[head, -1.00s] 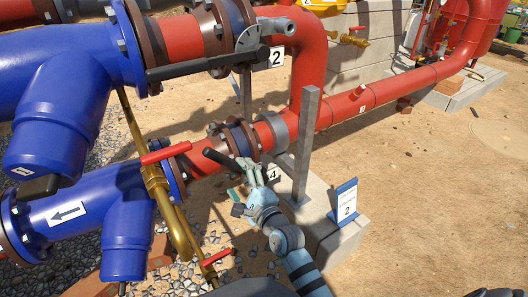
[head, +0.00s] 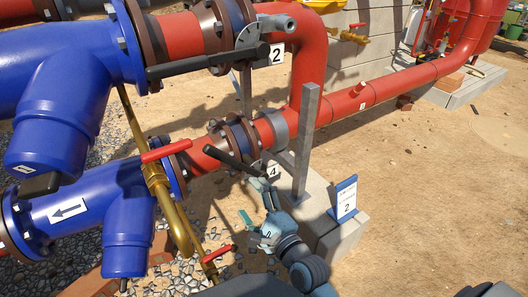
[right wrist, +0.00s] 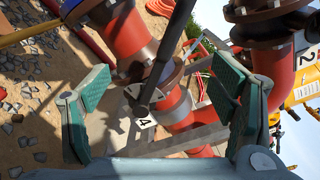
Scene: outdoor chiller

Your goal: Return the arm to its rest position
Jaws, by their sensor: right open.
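My right gripper (head: 253,203) is open and empty, with its teal-padded fingers spread apart. In the right wrist view the open fingers (right wrist: 160,86) frame the black lever (right wrist: 172,60) and the tag marked 4 (right wrist: 144,123), which lie beyond the fingertips. My right forearm comes up from the bottom of the head view. My left gripper is not in view.
A grey post (head: 306,140) stands on a concrete block close to the right of the gripper. A brass pipe (head: 163,195) with red levers is to the left. Open sandy ground (head: 430,190) lies to the right.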

